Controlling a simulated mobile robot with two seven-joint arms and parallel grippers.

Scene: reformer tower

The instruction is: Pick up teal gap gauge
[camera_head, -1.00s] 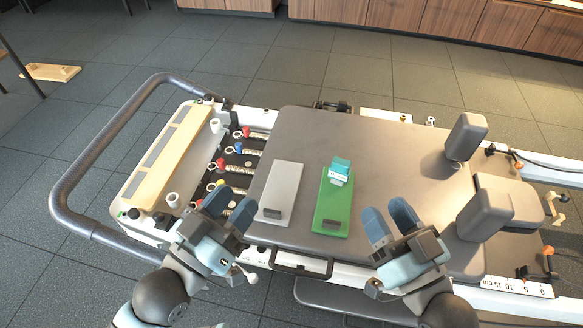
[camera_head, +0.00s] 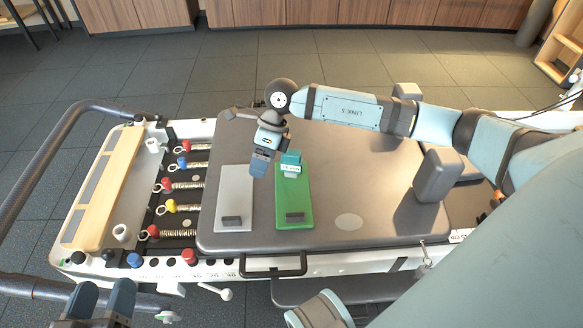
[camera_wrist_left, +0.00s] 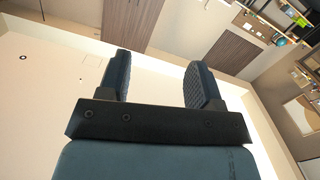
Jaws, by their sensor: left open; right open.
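The teal gap gauge (camera_head: 292,158) is a small teal block with a white label. It rests on the far end of the green board (camera_head: 294,200), on the grey padded carriage (camera_head: 350,190). My right gripper (camera_head: 261,168) reaches in from the far side, its blue fingers pointing down just left of the gauge. It is open, and I see no contact with the gauge. My left gripper (camera_head: 103,288) is low at the left, in front of the bench and away from the gauge. Its two open, empty fingers also show in the left wrist view (camera_wrist_left: 156,80).
A light grey board (camera_head: 234,198) lies left of the green board. Coil springs with coloured ends (camera_head: 182,186) and a wooden foot bar (camera_head: 108,185) are further left. Dark shoulder pads (camera_head: 437,175) stand at the right. A black handle (camera_head: 273,267) is on the front edge.

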